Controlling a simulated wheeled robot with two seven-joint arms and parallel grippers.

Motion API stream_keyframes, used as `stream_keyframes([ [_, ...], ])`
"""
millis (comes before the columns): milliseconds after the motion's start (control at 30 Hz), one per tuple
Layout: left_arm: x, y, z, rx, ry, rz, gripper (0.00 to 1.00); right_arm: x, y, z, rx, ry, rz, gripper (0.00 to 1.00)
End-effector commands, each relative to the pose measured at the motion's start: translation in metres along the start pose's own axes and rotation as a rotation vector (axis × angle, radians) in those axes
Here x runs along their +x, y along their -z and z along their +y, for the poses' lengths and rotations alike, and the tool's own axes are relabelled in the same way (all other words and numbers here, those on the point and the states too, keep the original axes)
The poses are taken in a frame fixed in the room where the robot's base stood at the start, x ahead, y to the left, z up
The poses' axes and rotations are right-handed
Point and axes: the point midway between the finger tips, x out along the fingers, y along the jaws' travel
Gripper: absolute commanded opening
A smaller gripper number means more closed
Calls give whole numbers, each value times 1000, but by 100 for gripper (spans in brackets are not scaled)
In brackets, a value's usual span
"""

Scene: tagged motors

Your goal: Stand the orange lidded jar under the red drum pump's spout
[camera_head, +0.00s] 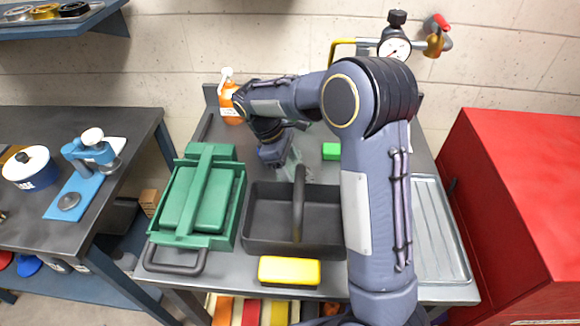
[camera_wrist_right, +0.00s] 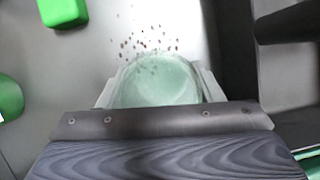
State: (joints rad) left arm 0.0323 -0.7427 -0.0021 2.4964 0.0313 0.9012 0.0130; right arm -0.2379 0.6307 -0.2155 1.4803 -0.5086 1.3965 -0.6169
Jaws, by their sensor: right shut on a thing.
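My right gripper (camera_head: 284,163) points down just behind the black caddy. In the right wrist view it is shut on a pale green, see-through round thing (camera_wrist_right: 158,82), which sits between the fingers. In the head view this thing is small and partly hidden by the gripper. An orange bottle (camera_head: 231,106) with a white top stands at the back left of the bench, partly behind my right arm. I cannot make out an orange lidded jar or a red drum pump for certain. My left gripper is not in view.
A black caddy (camera_head: 265,240) with an upright handle, a green toolbox (camera_head: 240,210), a yellow block (camera_head: 289,271) and a green block (camera_head: 331,151) are on the bench. Dark specks (camera_wrist_right: 150,40) lie beside the held thing. A gauge (camera_head: 394,47) stands behind. A red cabinet (camera_head: 520,200) is at right.

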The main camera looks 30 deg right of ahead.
Motion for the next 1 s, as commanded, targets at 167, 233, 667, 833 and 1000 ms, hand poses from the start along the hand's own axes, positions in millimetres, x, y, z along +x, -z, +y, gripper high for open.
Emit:
stream_keyframes([
  [167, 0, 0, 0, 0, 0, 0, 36, 3, 1, 0, 1, -1, 2, 24],
  [233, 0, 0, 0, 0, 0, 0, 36, 3, 1, 0, 1, -1, 1, 24],
  [667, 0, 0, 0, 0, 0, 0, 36, 5, 2, 0, 1, -1, 1, 82],
  [833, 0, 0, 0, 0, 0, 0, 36, 4, 2, 0, 1, -1, 1, 82],
  [1000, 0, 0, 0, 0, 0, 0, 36, -12, 2, 0, 1, -3, 3, 82],
])
